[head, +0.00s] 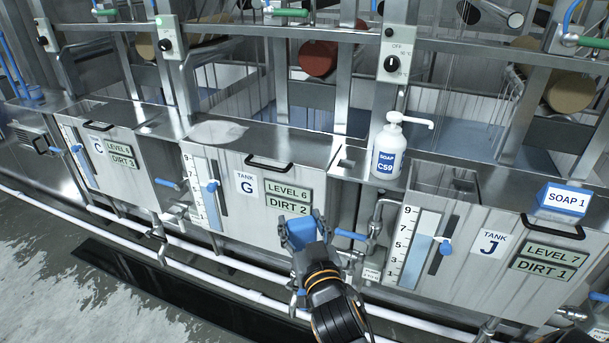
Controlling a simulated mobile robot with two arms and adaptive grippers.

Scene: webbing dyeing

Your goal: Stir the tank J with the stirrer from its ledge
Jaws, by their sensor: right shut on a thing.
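Tank J (468,262) is at the right, with a level gauge, a "LEVEL 7" and "DIRT 1" plate and a black handle on its front. Its opening (447,180) shows at the top left of the tank. My right gripper (301,236) is in front of the lower right of tank G, left of tank J. It is shut on a blue thing (300,230), mostly hidden by the fingers; I cannot tell whether this is the stirrer. No stirrer shows clearly on tank J's ledge. My left gripper is not in view.
A white soap bottle C59 (387,152) stands on the ledge left of tank J's opening. A SOAP 1 box (564,201) sits at tank J's front edge. Tank G (240,218) and tank C (105,170) are left. Blue-handled valves and white pipes run below.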

